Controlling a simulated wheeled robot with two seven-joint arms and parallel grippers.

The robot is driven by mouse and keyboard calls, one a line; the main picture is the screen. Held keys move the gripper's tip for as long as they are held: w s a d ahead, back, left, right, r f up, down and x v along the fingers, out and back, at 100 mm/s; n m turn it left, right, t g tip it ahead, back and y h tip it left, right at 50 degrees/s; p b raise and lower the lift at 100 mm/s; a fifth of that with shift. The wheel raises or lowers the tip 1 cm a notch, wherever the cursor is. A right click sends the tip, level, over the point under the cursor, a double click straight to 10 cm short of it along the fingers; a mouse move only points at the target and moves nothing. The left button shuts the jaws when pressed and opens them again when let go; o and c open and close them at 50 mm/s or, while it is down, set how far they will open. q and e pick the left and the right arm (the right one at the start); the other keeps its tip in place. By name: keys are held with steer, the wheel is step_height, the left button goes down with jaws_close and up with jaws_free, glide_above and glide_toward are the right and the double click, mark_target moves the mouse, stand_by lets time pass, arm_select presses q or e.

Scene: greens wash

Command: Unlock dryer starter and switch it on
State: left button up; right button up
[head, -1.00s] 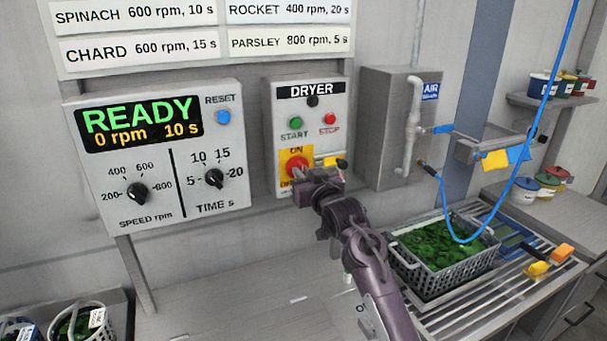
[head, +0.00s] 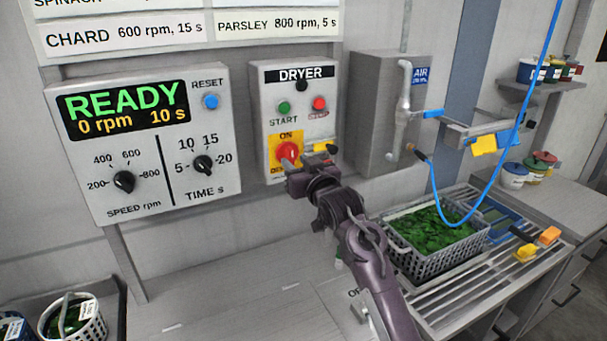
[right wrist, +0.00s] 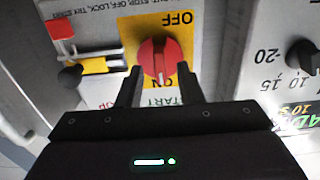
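The dryer starter box (head: 264,110) is on the wall, with a green START button (head: 284,107) and a red STOP button (head: 319,103). Its red rotary switch (head: 287,153) sits on a yellow plate marked ON above and OFF below. The right wrist view shows the switch (right wrist: 152,60) upside down. My right gripper (right wrist: 162,88) is open, its fingers apart at the ON end of the switch; contact cannot be told. In the head view my right gripper (head: 296,172) covers the plate's lower part. A yellow piece with a black end (head: 322,147) is beside the switch. My left gripper is not in view.
The control panel (head: 150,190) at left reads READY, 0 rpm, 10 s. A grey box with an AIR label (head: 370,80) and pipe stands right of the starter. A crate of greens (head: 455,255) sits on the slatted rack. The counter below is mostly clear.

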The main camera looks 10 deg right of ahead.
steer(key=s, duration=0.1)
steer(key=s+b, duration=0.1)
steer(key=s, duration=0.1)
steer(key=s+d, duration=0.1)
steer(key=s, duration=0.1)
steer(key=shift+s+b, duration=0.2)
steer(key=shift+b, duration=0.1)
steer(key=shift+f, duration=0.1)
